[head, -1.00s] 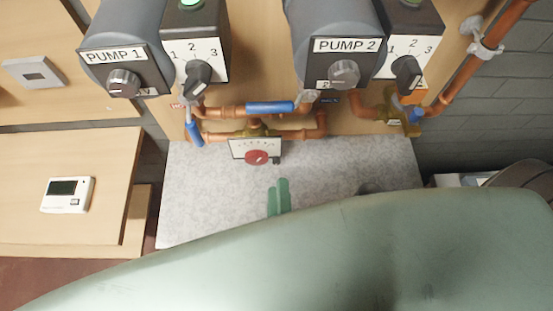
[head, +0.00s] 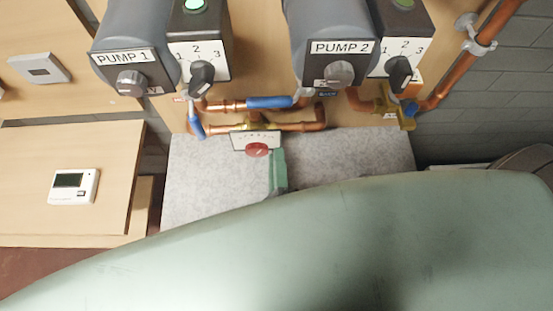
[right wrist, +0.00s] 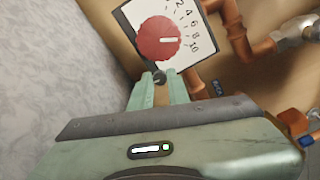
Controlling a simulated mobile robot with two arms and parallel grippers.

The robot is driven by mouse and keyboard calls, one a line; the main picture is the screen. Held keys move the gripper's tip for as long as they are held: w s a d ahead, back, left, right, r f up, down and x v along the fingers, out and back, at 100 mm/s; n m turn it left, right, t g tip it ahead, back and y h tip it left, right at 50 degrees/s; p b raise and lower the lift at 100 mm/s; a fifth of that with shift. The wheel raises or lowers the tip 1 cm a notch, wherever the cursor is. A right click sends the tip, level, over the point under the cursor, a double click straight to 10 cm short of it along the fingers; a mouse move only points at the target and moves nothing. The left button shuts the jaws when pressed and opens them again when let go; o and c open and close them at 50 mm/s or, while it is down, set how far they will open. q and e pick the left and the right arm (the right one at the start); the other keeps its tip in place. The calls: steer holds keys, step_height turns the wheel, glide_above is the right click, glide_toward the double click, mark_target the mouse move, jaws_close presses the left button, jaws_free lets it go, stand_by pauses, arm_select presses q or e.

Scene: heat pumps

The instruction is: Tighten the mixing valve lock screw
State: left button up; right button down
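The mixing valve's red knob (head: 257,149) sits on a white scale plate (head: 254,138); both also show in the right wrist view, the knob (right wrist: 159,38) large, the plate (right wrist: 188,20) tilted with numbers. The small dark lock screw (right wrist: 159,77) is below the knob at the plate's edge. My right gripper (right wrist: 159,80) is open, with its two green fingertips on either side of the screw; I cannot tell whether they touch it. In the head view, the right gripper (head: 278,158) is just right of the red knob and hides the screw. My left gripper is not in view.
Copper pipes with a blue-handled valve (head: 270,102) run above the mixing valve. Pump 1 (head: 133,68) and pump 2 (head: 338,65) are higher up. A thermostat (head: 73,187) is at left. My green arm covers the lower head view.

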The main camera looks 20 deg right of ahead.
steer(key=shift+f, duration=0.1)
steer(key=shift+f+m+b, duration=0.1)
steer(key=shift+m+b, duration=0.4)
steer(key=shift+b, duration=0.15)
steer(key=m+b, duration=0.2)
steer(key=shift+m+b, duration=1.9)
steer(key=shift+m, duration=0.1)
steer(key=c, duration=1.3)
jaws_free()
steer(key=shift+c, duration=0.2)
steer(key=shift+r, duration=0.2)
